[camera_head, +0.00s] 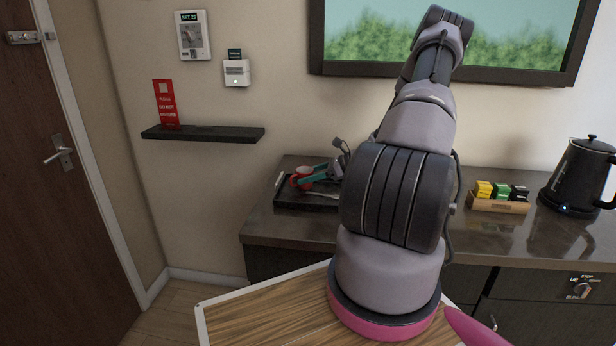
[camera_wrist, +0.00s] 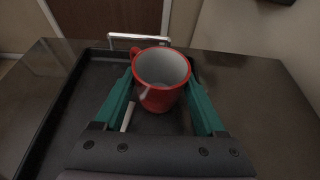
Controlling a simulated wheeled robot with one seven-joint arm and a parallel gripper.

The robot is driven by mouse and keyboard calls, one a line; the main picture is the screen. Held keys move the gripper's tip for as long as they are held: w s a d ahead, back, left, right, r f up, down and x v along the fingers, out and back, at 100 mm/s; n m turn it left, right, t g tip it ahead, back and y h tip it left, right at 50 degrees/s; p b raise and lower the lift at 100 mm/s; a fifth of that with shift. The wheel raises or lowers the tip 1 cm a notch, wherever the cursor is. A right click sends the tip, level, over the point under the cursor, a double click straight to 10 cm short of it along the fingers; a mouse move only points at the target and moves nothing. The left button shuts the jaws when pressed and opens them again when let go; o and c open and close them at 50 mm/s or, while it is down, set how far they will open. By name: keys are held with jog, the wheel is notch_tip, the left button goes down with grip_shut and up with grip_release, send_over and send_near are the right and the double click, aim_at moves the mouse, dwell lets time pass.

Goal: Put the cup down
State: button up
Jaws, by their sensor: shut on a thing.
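The red cup (camera_head: 300,174) with a pale inside is at the left part of the black tray (camera_head: 294,206) on the counter. In the wrist view the cup (camera_wrist: 161,98) is upright, with its handle toward the far left. My gripper (camera_head: 309,179) has green fingers and is shut on the cup, one finger on each side in the wrist view (camera_wrist: 161,82). The cup is over the tray (camera_wrist: 72,106); I cannot tell whether its base touches it. The cup's underside is hidden.
A thin pale utensil (camera_head: 322,195) lies on the tray beside the cup. The tray has a metal handle (camera_wrist: 139,40). A box of sachets (camera_head: 498,203) and a black kettle (camera_head: 578,178) stand to the right. A dark wall shelf (camera_head: 203,133) is at left.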

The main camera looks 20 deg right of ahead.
jog(key=shift+f, duration=0.15)
jog(key=o, duration=1.4)
